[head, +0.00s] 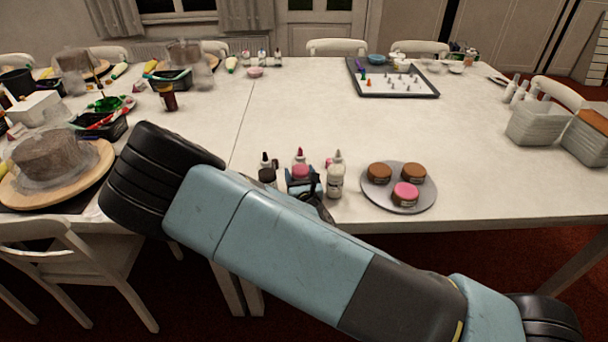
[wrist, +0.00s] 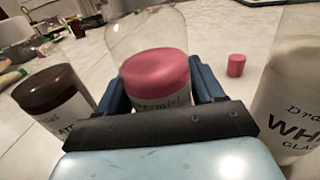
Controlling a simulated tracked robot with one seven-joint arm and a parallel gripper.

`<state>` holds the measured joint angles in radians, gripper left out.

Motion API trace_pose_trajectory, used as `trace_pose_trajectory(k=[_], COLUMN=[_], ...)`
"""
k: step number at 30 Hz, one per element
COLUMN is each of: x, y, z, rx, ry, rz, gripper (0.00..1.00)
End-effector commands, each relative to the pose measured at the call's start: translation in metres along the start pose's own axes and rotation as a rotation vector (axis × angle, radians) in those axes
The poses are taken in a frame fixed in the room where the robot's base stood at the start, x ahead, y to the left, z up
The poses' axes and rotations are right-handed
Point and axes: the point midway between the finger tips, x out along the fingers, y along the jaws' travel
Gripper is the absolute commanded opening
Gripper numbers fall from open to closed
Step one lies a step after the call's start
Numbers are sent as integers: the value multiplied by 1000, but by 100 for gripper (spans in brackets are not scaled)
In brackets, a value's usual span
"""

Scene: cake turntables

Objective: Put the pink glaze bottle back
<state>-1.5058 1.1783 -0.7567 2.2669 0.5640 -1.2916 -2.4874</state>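The pink glaze bottle (head: 300,171) is clear, with pink glaze inside and a label low on its side. It is near the table's front edge, between a brown bottle (head: 267,175) and a white glaze bottle (head: 336,178). In the wrist view the pink bottle (wrist: 155,72) is upright between both blue fingers of my gripper (wrist: 160,88), which sit against its sides. In the head view my gripper (head: 304,185) is around its lower part. I cannot tell whether its base touches the table. The wrist view cuts off its top.
A small pink cylinder (wrist: 236,65) stands just beyond the bottles. A grey round plate (head: 399,207) with three small cakes lies to the right. A tray (head: 430,93) with piping tips is farther back. The table's middle (head: 290,110) is clear.

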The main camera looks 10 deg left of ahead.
Motion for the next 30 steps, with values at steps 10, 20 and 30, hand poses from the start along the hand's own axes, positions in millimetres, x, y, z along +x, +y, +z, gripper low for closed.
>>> trace_pose_trajectory(k=[10, 20, 30], x=[0, -21, -85], y=[-1, -1, -1], z=[0, 0, 0], rx=[0, -1, -3], ry=[0, 2, 2], rz=[-1, -2, -1], gripper=[87, 87, 87])
